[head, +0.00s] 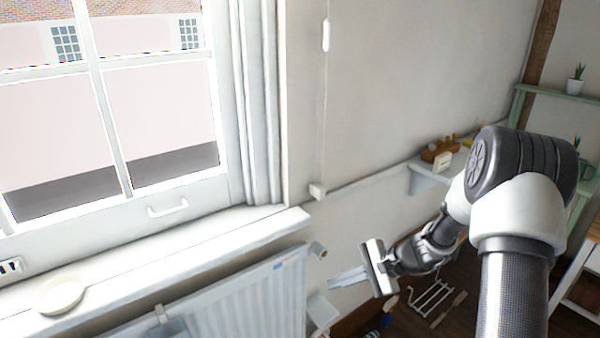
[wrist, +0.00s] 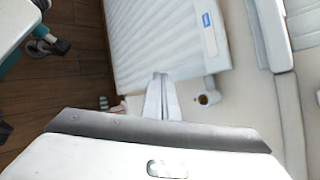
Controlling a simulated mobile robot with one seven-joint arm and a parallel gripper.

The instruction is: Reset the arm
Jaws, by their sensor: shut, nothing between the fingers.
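My arm reaches in from the lower right of the head view and bends at a dark elbow joint. My gripper (head: 347,278) points left, toward the end of the white radiator under the window. Its pale fingers are together and hold nothing. In the wrist view, the closed fingers (wrist: 160,92) stick out past the dark edge of my gripper body, with the radiator behind them. I cannot tell the exact gap between fingertips and radiator.
The radiator (head: 262,303) sits below the windowsill (head: 150,250), which bears a round cream dish (head: 60,295). A white wall shelf (head: 430,180) holds small items. A wire rack (head: 432,298) is low near the dark wood floor. A green shelf (head: 560,95) stands right.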

